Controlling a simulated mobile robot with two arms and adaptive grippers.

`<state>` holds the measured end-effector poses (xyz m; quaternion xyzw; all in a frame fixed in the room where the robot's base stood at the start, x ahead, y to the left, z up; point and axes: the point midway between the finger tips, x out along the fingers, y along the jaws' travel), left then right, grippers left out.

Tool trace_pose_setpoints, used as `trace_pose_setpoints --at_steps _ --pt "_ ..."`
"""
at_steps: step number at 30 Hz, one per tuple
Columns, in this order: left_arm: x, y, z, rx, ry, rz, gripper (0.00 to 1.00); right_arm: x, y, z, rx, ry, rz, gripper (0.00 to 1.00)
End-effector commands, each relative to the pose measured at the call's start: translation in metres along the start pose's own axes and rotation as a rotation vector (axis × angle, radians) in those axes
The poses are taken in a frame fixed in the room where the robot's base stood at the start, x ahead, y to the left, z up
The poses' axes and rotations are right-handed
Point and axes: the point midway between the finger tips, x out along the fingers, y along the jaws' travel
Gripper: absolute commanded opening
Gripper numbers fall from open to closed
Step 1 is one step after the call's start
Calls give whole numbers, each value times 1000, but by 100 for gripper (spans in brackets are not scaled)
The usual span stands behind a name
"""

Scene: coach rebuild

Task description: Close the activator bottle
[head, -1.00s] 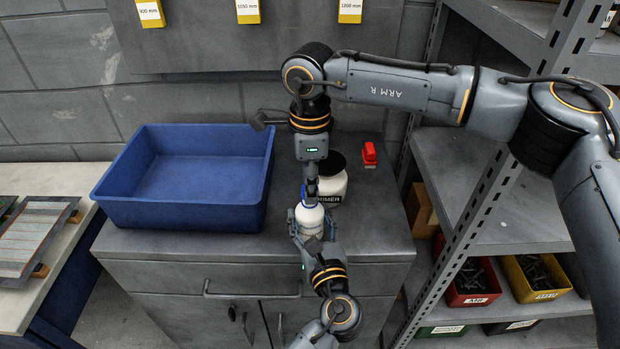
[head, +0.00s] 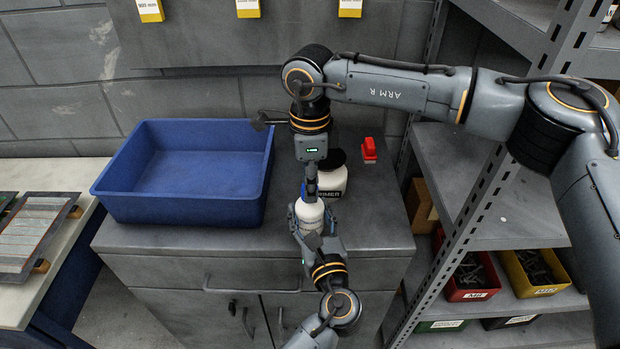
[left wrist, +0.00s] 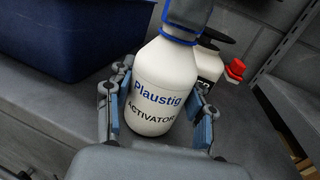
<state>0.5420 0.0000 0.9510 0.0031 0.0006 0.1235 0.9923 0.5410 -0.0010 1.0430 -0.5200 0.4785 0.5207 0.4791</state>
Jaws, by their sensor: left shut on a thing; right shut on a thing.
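The activator bottle (head: 309,214) is white and stands upright near the cabinet's front edge. In the left wrist view its label reads "Plaustig ACTIVATOR" (left wrist: 155,92). My left gripper (head: 310,222) is shut around the bottle's body from the front, one finger on each side. My right gripper (head: 311,186) points down from above and is shut on the blue cap (head: 304,188) at the bottle's neck. The blue cap also shows at the top of the left wrist view (left wrist: 178,40), partly hidden by the right gripper's fingers. Whether the cap is fully seated cannot be told.
A white primer jar (head: 333,181) with a black lid stands close behind the bottle. A red object (head: 369,151) sits behind it to the right. A blue bin (head: 180,208) fills the cabinet's left side. Grey shelving (head: 480,190) stands to the right.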

Motion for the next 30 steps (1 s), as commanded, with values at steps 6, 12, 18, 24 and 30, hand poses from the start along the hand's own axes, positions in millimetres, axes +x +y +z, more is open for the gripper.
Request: trace_pose_setpoints --at_steps 6,12,18,24,30 --pt "0 0 -1 1 1 0 0 0 0 0 141 0 0 21" --pt "0 0 -1 1 1 0 0 0 0 0 551 -1 1 21" --pt "0 0 -1 1 1 0 0 0 0 0 982 -1 1 21" --pt "0 0 -1 2 1 0 0 0 0 1 1413 -2 2 21" --pt "0 0 -1 2 1 0 0 0 0 1 1845 -2 2 21"
